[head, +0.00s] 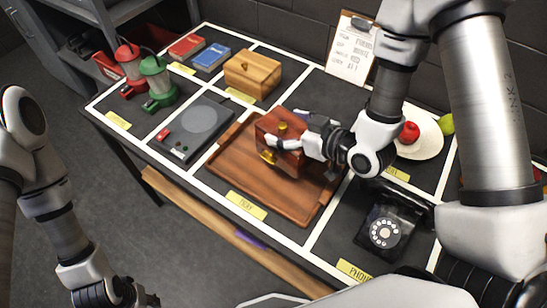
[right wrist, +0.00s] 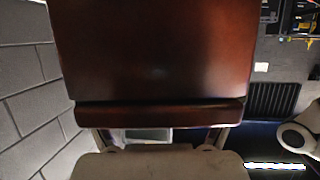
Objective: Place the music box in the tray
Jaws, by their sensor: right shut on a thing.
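The music box (head: 284,160), a dark red-brown box with brass-coloured fittings, is over the upper right part of the brown wooden tray (head: 240,180) in the head view. My right gripper (head: 287,143) is shut on the music box from the right side. In the right wrist view the music box (right wrist: 155,55) fills the upper middle, close to the camera. I cannot tell whether the box's underside touches the tray. My left gripper (head: 150,298) is low at the left, away from the table, and its fingers barely show at the bottom edge.
A grey device with a round plate (head: 202,120) lies left of the tray. A wooden box (head: 252,74) stands behind. Red and green lanterns (head: 157,82) stand at the back left. A black rotary phone (head: 385,232) is front right, a white plate (head: 425,140) behind it.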

